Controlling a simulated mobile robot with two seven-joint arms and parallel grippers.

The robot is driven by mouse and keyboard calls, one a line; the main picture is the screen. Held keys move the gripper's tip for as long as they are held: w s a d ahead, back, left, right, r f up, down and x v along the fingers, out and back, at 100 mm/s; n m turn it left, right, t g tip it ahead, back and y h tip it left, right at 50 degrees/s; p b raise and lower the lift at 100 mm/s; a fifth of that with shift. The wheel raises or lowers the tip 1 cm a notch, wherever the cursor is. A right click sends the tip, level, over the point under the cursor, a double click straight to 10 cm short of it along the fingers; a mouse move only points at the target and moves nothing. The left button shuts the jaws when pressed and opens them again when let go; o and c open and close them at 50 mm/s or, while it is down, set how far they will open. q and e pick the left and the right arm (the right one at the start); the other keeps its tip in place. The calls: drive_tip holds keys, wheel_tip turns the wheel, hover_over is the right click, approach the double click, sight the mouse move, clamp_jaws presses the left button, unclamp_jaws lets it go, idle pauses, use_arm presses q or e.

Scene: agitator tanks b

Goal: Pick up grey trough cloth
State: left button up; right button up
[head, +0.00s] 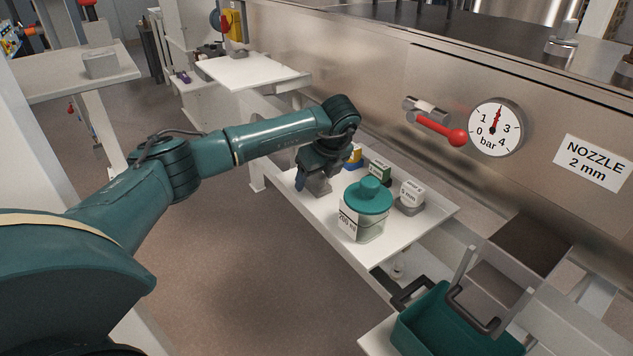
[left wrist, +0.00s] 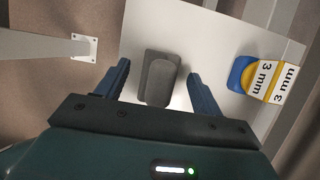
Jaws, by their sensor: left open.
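The grey trough cloth (left wrist: 158,80) looks like a folded grey pad with a rounded roll on top. It lies on the white shelf (left wrist: 210,35) in the left wrist view. In the head view a grey piece of it (head: 319,187) shows just below my left gripper (head: 313,178). My left gripper is open, its two blue fingers apart on either side of the cloth, as the left wrist view (left wrist: 158,72) shows. I cannot tell how far above the shelf the fingertips are. My right gripper is not in view.
A blue and yellow block marked 3 mm (left wrist: 262,78) stands right of the cloth. A teal bin (head: 450,325) and a red-handled valve (head: 440,130) are farther right.

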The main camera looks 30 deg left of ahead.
use_arm(q)
drive_tip(key=shift+c, duration=0.6)
drive_tip(key=c, duration=1)
wheel_tip(320, 180, up, 10)
drive_tip(key=shift+r+p, duration=0.1)
drive_tip(key=shift+p, duration=0.4)
drive_tip(key=shift+c, duration=0.2)
drive_tip(key=o, duration=0.5)
drive_tip(key=c, duration=0.3)
